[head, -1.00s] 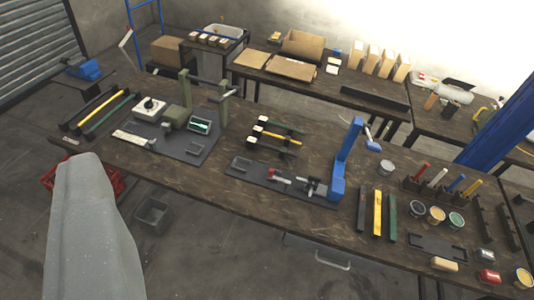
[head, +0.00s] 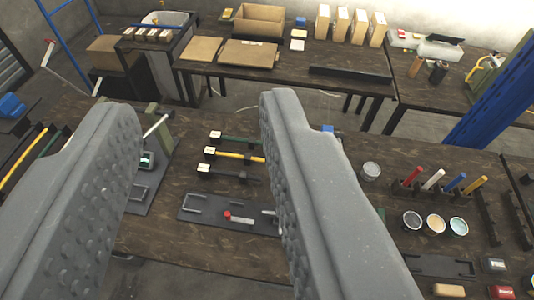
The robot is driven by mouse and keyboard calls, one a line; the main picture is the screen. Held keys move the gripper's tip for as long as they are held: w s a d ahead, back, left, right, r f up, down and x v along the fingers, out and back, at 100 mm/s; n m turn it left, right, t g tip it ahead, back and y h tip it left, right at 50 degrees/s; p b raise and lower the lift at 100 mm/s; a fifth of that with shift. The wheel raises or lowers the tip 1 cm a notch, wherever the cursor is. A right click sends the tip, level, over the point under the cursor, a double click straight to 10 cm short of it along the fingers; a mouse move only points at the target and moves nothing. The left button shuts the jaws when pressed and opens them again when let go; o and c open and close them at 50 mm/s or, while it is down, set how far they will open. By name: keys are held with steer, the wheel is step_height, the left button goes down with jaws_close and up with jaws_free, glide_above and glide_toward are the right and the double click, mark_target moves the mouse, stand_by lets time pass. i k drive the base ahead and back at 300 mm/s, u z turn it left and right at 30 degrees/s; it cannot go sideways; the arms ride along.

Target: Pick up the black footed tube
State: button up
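The black footed tube (head: 228,174) lies on the dark wooden workbench, with a pale block foot at its left end. It is the nearest of three similar tubes, in front of the yellow one (head: 236,155) and the green one (head: 237,139). My gripper (head: 202,104) is open and empty, its two grey studded fingers wide apart. The three tubes show in the gap between the fingers, closer to the right finger. The fingers are apart from the tubes. The right finger hides part of the bench and most of the blue press.
A dark plate with a red-tipped tool (head: 237,218) lies just in front of the tubes. A green-framed press (head: 155,130) is partly hidden behind the left finger. Colored sticks in a rack (head: 432,182), a can (head: 370,171) and open pots (head: 436,223) stand at right.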

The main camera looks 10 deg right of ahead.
mark_target(205, 171)
steer(key=u, duration=0.05)
steer(key=i, duration=1)
steer(key=u, duration=0.5)
